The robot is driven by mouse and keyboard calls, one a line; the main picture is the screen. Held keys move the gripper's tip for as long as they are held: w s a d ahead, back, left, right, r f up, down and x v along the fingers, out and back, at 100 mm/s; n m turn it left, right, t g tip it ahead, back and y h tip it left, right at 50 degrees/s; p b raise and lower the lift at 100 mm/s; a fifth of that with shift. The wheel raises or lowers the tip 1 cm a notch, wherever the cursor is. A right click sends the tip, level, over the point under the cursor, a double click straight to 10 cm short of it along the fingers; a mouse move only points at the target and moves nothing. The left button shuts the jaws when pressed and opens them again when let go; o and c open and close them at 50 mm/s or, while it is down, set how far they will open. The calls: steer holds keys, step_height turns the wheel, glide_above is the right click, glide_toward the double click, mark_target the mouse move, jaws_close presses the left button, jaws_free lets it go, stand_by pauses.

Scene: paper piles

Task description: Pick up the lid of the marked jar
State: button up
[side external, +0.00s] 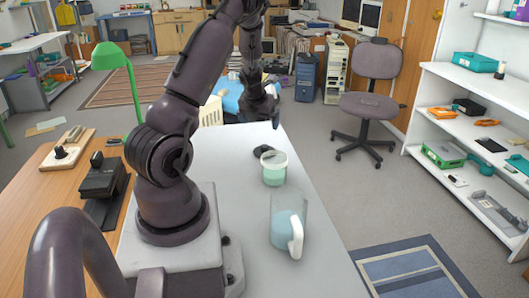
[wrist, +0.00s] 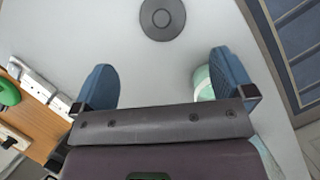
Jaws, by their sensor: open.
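A dark round lid (wrist: 163,18) with a small central knob lies flat at the top of the wrist view. It also shows in the side view (side external: 262,151) as a dark shape on the pale table, just behind a small white-and-green jar (side external: 273,168). That jar (wrist: 203,84) is partly hidden by my right finger in the wrist view. A clear jug with blue-green contents and a white handle (side external: 287,222) stands nearer. My gripper (wrist: 164,82) is open and empty, its blue fingers wide apart. In the side view my gripper (side external: 264,112) is above the table, beyond the lid, not touching it.
The pale table (side external: 215,152) is mostly clear around the lid. A wooden desk (side external: 48,200) with a black device (side external: 102,180) adjoins it at left. An office chair (side external: 376,85) and white shelves (side external: 450,90) stand off to the right.

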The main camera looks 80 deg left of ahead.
mark_target(265, 145)
steer(key=x, duration=1.3)
steer(key=shift+d, duration=0.15)
steer(key=c, duration=0.7)
steer(key=shift+c, duration=0.2)
